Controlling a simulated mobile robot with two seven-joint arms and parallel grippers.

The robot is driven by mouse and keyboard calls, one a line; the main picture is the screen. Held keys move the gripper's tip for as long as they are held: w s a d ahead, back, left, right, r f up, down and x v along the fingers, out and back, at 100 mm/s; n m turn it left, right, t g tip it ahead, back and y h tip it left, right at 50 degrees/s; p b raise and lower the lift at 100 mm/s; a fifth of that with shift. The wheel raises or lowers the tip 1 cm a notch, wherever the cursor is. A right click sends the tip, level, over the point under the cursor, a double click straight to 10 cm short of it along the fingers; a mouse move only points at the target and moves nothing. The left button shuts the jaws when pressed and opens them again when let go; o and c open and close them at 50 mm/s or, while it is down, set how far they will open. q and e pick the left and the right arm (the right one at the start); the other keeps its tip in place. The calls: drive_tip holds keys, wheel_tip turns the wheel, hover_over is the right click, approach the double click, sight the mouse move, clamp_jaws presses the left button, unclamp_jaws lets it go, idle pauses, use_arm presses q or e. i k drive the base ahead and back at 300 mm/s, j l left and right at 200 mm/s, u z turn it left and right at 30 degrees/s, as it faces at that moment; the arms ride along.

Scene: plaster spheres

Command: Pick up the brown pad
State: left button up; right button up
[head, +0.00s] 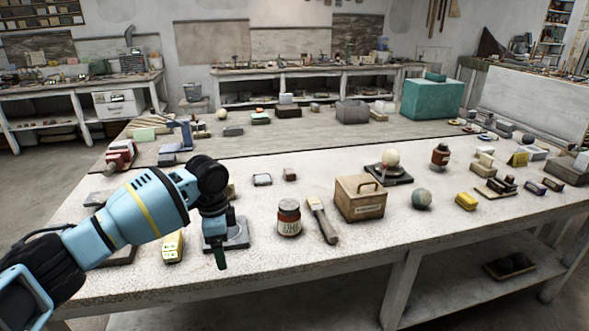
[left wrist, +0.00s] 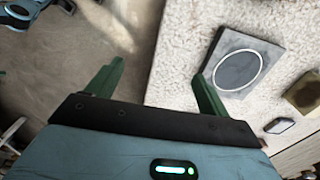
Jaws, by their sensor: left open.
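My left gripper (head: 220,256) is open and empty, with its green fingers pointing down at the near edge of the table. In the left wrist view its two fingers (left wrist: 160,72) stand apart over the table edge and the floor. A brownish block (left wrist: 305,93) lies at the right edge of the left wrist view. I cannot tell which of these is the pad. My right gripper is not in view.
A grey plate with a pale ring (left wrist: 238,66) lies right of the fingers in the left wrist view. A yellow device (head: 173,246) lies left of the gripper.

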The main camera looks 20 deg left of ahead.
sight(289, 174)
drive_tip(key=i, duration=1.7)
